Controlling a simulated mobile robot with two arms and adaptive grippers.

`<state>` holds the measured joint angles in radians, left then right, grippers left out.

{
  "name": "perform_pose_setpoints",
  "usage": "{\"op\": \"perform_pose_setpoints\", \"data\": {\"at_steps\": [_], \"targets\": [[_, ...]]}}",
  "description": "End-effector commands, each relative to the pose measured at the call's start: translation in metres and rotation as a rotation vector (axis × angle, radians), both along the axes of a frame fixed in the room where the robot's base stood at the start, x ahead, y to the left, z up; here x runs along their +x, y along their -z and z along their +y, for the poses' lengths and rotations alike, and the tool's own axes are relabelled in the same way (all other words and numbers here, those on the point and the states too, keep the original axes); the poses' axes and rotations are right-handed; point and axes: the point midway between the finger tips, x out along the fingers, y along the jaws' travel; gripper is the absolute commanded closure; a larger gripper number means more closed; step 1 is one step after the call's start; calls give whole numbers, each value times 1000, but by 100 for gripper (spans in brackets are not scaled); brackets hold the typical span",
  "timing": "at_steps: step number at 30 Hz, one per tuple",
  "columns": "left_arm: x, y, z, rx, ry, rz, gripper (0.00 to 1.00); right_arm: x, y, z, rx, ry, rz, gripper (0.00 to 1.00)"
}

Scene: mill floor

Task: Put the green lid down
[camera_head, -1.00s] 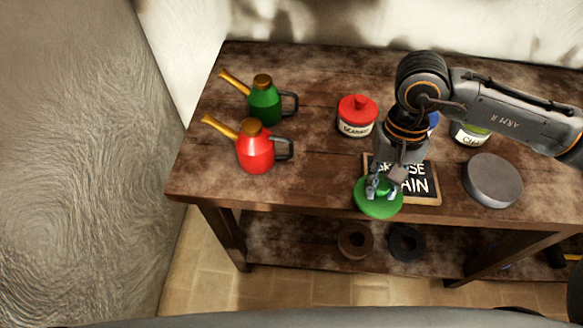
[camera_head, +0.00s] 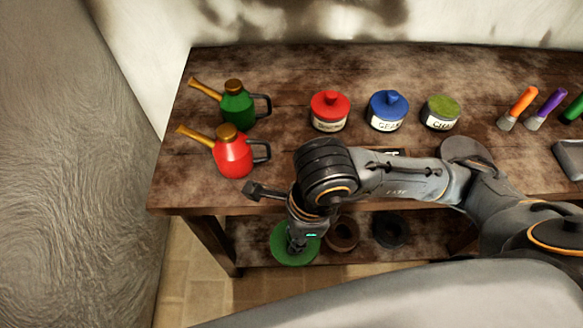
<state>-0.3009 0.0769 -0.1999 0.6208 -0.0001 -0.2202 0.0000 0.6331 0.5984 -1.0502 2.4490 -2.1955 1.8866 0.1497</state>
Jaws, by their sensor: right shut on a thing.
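The green lid (camera_head: 279,250) is in my right gripper (camera_head: 296,246), which is shut on it. Lid and gripper show in front of the table's front edge, over the left part of the lower shelf in the picture. I cannot tell whether the lid touches the shelf. My gripper and wrist cover the lid's middle and upper right. A jar without a lid, with a green top surface (camera_head: 440,111), stands at the back of the tabletop, right of the blue-lidded jar (camera_head: 389,108). My left gripper is not in view.
A red-lidded jar (camera_head: 330,108), a green can (camera_head: 237,105) and a red can (camera_head: 233,155) stand on the table (camera_head: 285,75). My right arm covers much of the sign and grey disc.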

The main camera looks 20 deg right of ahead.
Motion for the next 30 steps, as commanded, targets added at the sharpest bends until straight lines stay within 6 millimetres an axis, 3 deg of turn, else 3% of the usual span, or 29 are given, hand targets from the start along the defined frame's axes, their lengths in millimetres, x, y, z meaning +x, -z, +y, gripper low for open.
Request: {"op": "perform_pose_setpoints", "data": {"at_steps": [5, 18, 26, 30], "targets": [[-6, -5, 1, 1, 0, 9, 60, 12, -2, -2, -4, 56, 1, 100], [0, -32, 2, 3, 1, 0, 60, 115, -3, -32, -2, 53, 1, 100], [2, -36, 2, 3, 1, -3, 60, 139, -1, -39, -2, 50, 1, 100], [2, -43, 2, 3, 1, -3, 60, 161, -3, -45, -1, 51, 1, 100]]}}
